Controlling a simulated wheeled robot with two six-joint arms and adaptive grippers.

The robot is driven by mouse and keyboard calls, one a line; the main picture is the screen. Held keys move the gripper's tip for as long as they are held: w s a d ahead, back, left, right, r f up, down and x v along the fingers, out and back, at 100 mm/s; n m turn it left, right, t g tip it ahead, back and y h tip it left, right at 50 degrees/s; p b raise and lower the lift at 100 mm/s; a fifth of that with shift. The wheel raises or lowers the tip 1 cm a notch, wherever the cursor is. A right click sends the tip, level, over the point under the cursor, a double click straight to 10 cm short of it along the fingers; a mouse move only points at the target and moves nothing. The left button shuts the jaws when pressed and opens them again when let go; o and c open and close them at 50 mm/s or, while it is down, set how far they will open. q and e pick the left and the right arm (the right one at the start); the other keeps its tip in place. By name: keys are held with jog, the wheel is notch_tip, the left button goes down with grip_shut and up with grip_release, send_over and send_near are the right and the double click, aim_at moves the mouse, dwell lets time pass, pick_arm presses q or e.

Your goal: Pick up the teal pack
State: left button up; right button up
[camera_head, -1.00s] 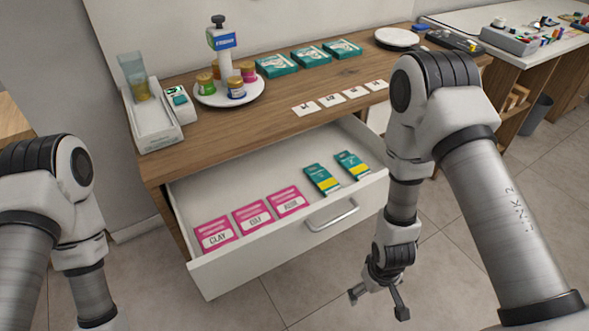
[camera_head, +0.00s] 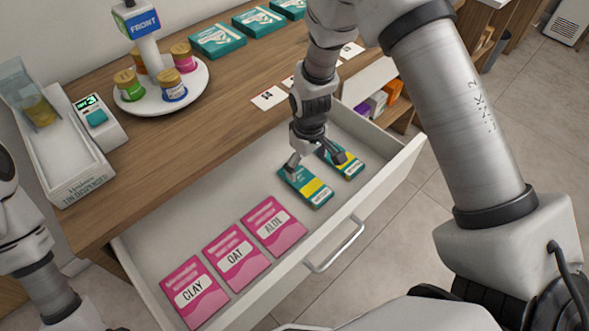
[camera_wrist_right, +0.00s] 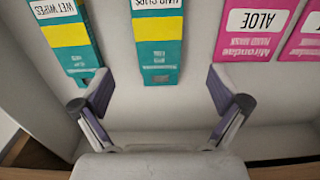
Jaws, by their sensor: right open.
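Two teal packs with yellow bands lie flat in the open white drawer. The left teal pack (camera_head: 306,187) is beside the pink ALOE pack, and the right teal pack (camera_head: 350,168) is partly hidden by my gripper. My right gripper (camera_head: 314,160) is open and empty over their inner ends. In the right wrist view, the left pack (camera_wrist_right: 157,45) is straight ahead of the open gripper (camera_wrist_right: 160,92), lined up between its fingers. The right pack there, marked WET WIPES (camera_wrist_right: 66,33), is near the left finger. My left gripper is out of view.
Pink CLAY (camera_head: 194,291), OAT (camera_head: 236,257) and ALOE (camera_head: 273,226) packs lie in the drawer. Teal boxes (camera_head: 218,40) and a round white tray (camera_head: 196,88) with jars stand on the counter. The drawer's back wall is close to my gripper.

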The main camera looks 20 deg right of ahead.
aim_at(307, 183)
jog(key=f, duration=0.4)
jog(key=f+p, duration=0.1)
jog(key=f, duration=0.3)
jog(key=shift+s+d, duration=0.1)
jog(key=shift+d, duration=0.1)
jog(key=shift+s+r, duration=0.1)
jog(key=shift+r, duration=0.1)
jog(key=c, duration=1.2)
